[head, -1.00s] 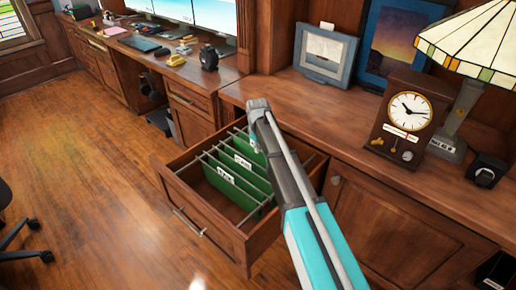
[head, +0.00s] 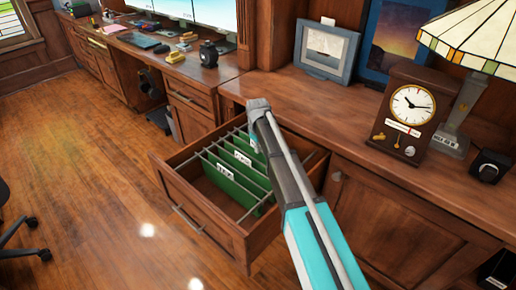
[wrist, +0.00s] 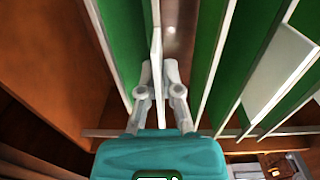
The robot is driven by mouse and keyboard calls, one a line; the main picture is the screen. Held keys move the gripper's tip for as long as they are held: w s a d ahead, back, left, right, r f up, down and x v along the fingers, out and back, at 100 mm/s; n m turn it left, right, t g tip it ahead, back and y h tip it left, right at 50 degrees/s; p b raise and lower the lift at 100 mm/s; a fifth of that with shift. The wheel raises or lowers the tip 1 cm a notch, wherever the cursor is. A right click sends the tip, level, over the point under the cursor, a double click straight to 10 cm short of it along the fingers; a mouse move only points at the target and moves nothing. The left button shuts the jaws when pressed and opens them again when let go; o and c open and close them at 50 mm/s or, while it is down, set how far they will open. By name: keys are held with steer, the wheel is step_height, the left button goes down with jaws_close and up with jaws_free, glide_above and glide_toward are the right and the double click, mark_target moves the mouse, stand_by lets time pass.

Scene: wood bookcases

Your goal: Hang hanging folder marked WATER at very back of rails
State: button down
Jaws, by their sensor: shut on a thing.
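My gripper (wrist: 157,72) is shut on a thin folder (wrist: 157,38), whose pale top edge runs between the fingertips in the wrist view. Green hanging folders stand on both sides of it, one at left (wrist: 122,45) and one at right (wrist: 207,40). In the head view, green folders (head: 232,187) with white labels hang across the rails (head: 215,160) in the open drawer (head: 190,208). The labels are too small to read, so I cannot tell which is marked WATER. My arm hides the gripper's fingers and the held folder there.
The wooden desk top (head: 325,105) lies above and behind the drawer. It bears a clock (head: 408,108), a lamp (head: 470,100) and a picture frame (head: 325,48). A cabinet door (head: 395,215) is to the right of the drawer.

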steer(key=c, duration=0.7)
jaws_free()
steer(key=shift+r, duration=0.15)
steer(key=r+p, duration=3)
steer(key=shift+s+a, duration=0.15)
steer(key=shift+a, duration=0.05)
stand_by(1.3)
steer(key=s+d+m, duration=0.3)
steer(key=s+d, duration=0.4)
steer(key=s, duration=0.1)
steer(key=s+d+m, duration=0.4)
steer(key=s+d, duration=0.4)
steer(key=s, duration=0.1)
steer(key=s+d+m, duration=0.3)
steer(key=s+d, duration=0.5)
steer(key=shift+s+d, duration=0.1)
steer(key=shift+s, duration=0.2)
